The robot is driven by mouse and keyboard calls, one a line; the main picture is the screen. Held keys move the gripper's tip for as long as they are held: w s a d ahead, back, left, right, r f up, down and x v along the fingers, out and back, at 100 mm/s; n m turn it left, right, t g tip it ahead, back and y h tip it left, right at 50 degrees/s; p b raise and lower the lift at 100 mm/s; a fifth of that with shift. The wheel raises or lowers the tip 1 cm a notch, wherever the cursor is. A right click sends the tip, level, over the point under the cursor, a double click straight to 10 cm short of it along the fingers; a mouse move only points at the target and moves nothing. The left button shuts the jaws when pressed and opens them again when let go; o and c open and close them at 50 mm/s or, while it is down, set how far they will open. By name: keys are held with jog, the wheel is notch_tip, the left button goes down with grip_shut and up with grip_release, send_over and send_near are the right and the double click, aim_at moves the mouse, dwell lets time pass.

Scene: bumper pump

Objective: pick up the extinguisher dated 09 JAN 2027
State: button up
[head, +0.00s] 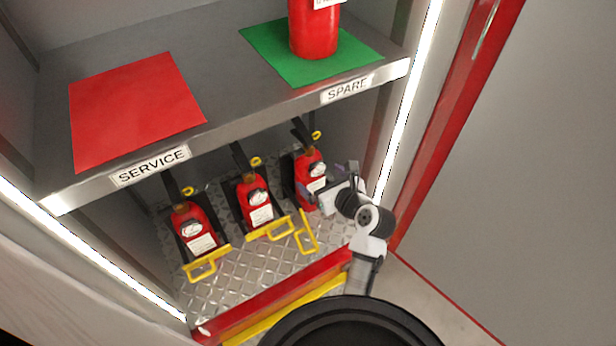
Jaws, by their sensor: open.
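Three small red extinguishers stand in a row on the lower metal floor: the left extinguisher (194,226), the middle extinguisher (256,199) and the right extinguisher (311,170). Each has a black head, a yellow ring and a white label; the dates are too small to read. My gripper (322,186) is open at the right extinguisher, its fingers close to the body's lower part. I cannot tell whether they touch it. A larger red extinguisher (313,36) stands on the green mat above; its top is cut off and its label is unreadable.
The upper shelf (225,106) has a bare red mat (135,105) over SERVICE and a green mat (275,66) over SPARE. Yellow brackets stand before the lower extinguishers; the right bracket (305,236) is swung aside. A red and yellow sill (275,296) edges the floor.

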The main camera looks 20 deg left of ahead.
jog(key=shift+f+p+x, duration=0.15)
jog(key=shift+p+x, duration=0.15)
jog(key=shift+x, duration=1.4)
jog(key=shift+f+p+x, duration=0.1)
jog(key=shift+p+x, duration=0.2)
jog(key=shift+x, duration=1.45)
jog(key=shift+d, duration=0.25)
jog(key=c, duration=2.1)
jog(key=shift+w+r, duration=0.15)
jog(key=shift+r, duration=0.1)
grip_shut()
